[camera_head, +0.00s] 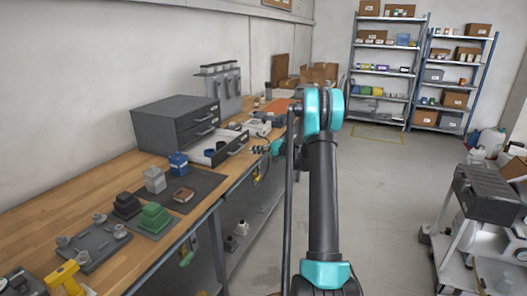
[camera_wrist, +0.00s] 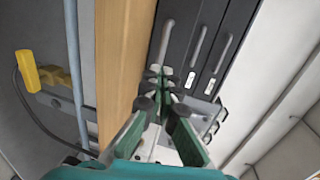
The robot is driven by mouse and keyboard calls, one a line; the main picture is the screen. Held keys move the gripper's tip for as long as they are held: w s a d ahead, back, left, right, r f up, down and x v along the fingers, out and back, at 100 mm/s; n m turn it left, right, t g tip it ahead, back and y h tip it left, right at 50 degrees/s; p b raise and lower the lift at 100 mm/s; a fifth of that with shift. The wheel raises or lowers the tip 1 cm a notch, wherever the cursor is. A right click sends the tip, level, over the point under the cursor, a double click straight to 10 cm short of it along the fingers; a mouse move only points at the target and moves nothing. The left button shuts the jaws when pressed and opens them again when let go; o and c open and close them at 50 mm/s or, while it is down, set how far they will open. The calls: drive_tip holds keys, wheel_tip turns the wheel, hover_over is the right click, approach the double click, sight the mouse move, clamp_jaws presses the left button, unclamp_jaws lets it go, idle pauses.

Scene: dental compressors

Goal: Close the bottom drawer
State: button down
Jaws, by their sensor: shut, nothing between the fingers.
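The dark grey drawer cabinet (camera_head: 172,118) stands on the wooden workbench against the wall. Its bottom drawer (camera_head: 232,146) is pulled out, with dark blue items inside, and the upper drawers look shut. My gripper (camera_head: 261,149) is just to the right of the open drawer's front, over the bench's front edge. In the wrist view my gripper (camera_wrist: 158,76) has its fingertips together, with nothing held. The cabinet's drawer fronts (camera_wrist: 197,45) show there turned on their side, with the bottom drawer's handle (camera_wrist: 166,40) beyond the fingertips. I cannot tell whether the fingertips touch the drawer.
A dark mat (camera_head: 205,187) with small blocks lies on the bench in front of the cabinet. A white device (camera_head: 257,127) stands behind the open drawer. Floor (camera_head: 385,210) is clear right of my arm, up to a cart (camera_head: 452,250). Shelves (camera_head: 385,75) stand at the back.

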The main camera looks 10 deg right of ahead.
sight(214, 148)
drive_tip(key=x, duration=0.5)
idle(0.3)
drive_tip(key=r+x, duration=0.1)
drive_tip(key=x, duration=0.5)
drive_tip(key=r+x, duration=0.1)
drive_tip(key=x, duration=0.5)
drive_tip(key=r+x, duration=0.1)
drive_tip(key=x, duration=0.5)
drive_tip(key=shift+w+a+r, duration=0.2)
drive_tip(key=shift+w+r, duration=0.05)
drive_tip(key=shift+r, duration=0.05)
drive_tip(key=shift+w+a, duration=0.3)
drive_tip(key=shift+a, duration=0.05)
drive_tip(key=shift+r, duration=0.1)
